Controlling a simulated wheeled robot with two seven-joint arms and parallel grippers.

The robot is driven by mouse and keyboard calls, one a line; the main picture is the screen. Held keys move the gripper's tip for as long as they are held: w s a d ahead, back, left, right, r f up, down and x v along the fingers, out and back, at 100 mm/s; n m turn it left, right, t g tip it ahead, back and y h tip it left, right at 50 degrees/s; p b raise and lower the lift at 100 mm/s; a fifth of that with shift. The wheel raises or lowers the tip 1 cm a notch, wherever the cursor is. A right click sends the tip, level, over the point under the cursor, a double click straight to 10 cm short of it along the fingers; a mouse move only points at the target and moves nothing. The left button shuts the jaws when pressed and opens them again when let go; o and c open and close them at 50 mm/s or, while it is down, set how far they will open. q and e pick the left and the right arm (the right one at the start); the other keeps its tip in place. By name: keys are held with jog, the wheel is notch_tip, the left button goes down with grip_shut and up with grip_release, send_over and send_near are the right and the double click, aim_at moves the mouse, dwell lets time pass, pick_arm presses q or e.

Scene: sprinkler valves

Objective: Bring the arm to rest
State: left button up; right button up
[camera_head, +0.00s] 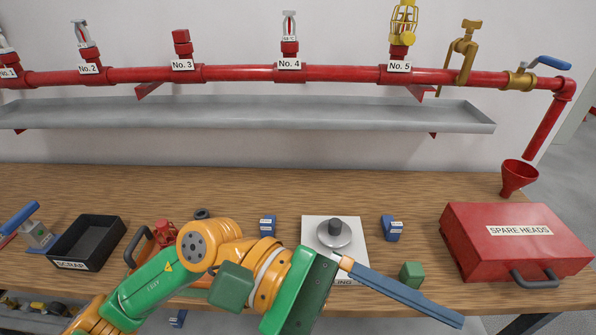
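My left arm comes in from the lower left in green and orange and reaches across the bench front. Its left gripper (347,266) shows a green body with a dark face and a long blue-grey bar pointing to the lower right, with a small orange piece at the bar's near end. I cannot tell whether the bar is a finger or a held thing, and the fingertips are not clear. My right gripper is not in view.
The wooden bench (350,187) carries a black scrap tray (88,243), a white plate with a round metal piece (335,235), small blue boxes (391,228) and a red spare-heads case (515,240). A red pipe (240,73) and grey trough (250,113) run along the wall.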

pick_arm(q)
jog(key=w+a+r+n+t+h, duration=0.4)
jog(key=w+r+n+t+h, duration=0.8)
jog(key=n, duration=0.7)
jog(key=w+a+f+n+t+y, duration=0.3)
jog(key=n+t+y, duration=0.1)
jog(key=n+t, duration=0.45)
jog(key=w+a+f+n+t+y, duration=0.25)
jog(key=n+t+y, duration=0.25)
jog(key=n+t, duration=0.3)
jog(key=w+a+f+n+g+y, duration=0.25)
jog(key=a+f+n+y, duration=0.35)
jog(key=f+n+y, duration=0.35)
jog(key=w+a+f+n+g+y, duration=0.1)
jog(key=w+a+f+n+y, duration=0.2)
jog(key=a+f+n+y, duration=0.6)
jog(key=s+a+f+n+g, duration=0.1)
jog(key=s+f+n+g, duration=1.05)
jog(key=s+f, duration=1.05)
notch_tip(320, 180, down, 22)
jog(key=s+m+g+b, duration=0.1)
jog(key=m+g+b, duration=0.1)
jog(key=g, duration=0.1)
jog(key=s+a+f+g+b, duration=0.1)
jog(key=s+a+f, duration=0.1)
jog(key=s+f, duration=0.7)
jog(key=shift+s+a+f+b, duration=0.15)
jog(key=shift+s+a+b, duration=0.15)
jog(key=shift+s, duration=0.85)
